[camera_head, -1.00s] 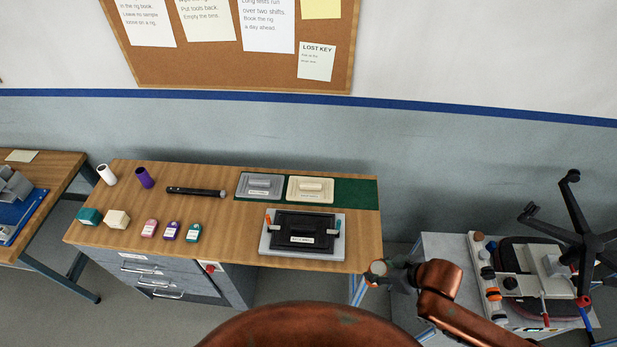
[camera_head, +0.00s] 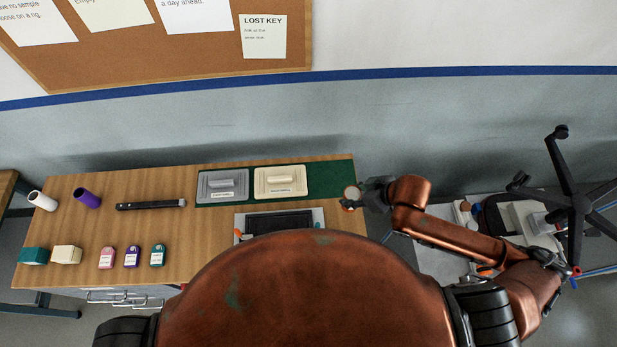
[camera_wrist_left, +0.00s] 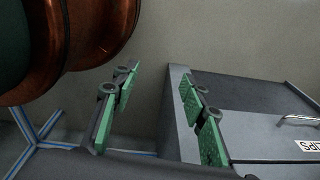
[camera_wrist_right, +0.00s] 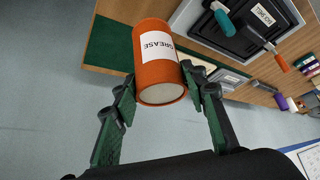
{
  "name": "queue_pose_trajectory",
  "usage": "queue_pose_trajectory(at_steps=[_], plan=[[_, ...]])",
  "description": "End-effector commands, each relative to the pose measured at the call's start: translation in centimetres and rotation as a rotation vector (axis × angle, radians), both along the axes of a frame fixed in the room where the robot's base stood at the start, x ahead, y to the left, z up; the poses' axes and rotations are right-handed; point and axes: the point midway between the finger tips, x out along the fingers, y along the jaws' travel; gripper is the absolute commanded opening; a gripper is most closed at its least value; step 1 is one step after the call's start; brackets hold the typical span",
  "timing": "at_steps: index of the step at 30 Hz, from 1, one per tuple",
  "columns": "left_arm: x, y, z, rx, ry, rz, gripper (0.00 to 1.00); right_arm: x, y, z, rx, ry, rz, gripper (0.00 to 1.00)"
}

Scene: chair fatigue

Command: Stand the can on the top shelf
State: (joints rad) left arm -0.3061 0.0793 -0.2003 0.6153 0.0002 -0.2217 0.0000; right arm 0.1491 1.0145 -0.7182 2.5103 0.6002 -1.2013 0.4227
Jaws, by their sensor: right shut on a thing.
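An orange can with a white GREASE label (camera_wrist_right: 158,58) is between the two green-padded fingers of my right gripper (camera_wrist_right: 160,90), in the right wrist view. The right gripper is shut on it. My left gripper (camera_wrist_left: 155,95) shows only in the left wrist view, open and empty, beside a grey cabinet. I cannot make out a top shelf in any view.
The wooden bench (camera_head: 90,220) carries two trays (camera_head: 222,186) on a green mat, a black torch-like bar (camera_head: 150,205), two rolls and several small bottles and boxes. A black star-shaped chair base (camera_head: 575,205) stands at the right.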

Motion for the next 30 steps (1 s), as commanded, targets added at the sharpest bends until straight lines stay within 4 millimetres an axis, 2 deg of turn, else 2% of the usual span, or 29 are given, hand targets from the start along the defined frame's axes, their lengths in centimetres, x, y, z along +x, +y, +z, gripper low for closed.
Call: queue_pose_trajectory(at_steps=[1, 7, 13, 16, 19, 24, 30], plan=[[-0.3, 0.0, -1.2, 0.0, 0.004, 0.001, 0.4, 0.5, 0.3, -0.6, 0.002, -0.006, 0.002, 0.06], [-0.5, 0.0, -4.6, 0.001, 0.006, 0.001, 0.4, 2.3, 1.4, -1.7, 0.001, -0.007, 0.003, 0.06], [1.1, 0.0, -7.6, 0.0, -0.013, -0.003, 0.4, 3.8, 2.3, -2.5, 0.001, -0.007, 0.003, 0.06], [1.8, -0.1, -9.1, -0.001, -0.022, -0.005, 0.4, 5.7, 3.6, -3.4, 0.004, -0.007, 0.002, 0.06], [1.5, -0.1, -8.0, -0.002, -0.02, -0.004, 0.4, 7.6, 4.9, -3.8, 0.005, -0.001, 0.001, 0.06], [1.1, 0.0, -7.9, -0.001, -0.015, -0.003, 0.4, 9.7, 6.1, -7.0, 0.003, 0.0, -0.001, 0.06], [0.6, 0.0, -7.9, 0.0, -0.007, -0.002, 0.4, 11.1, 6.9, -8.9, 0.002, -0.002, 0.0, 0.06]])
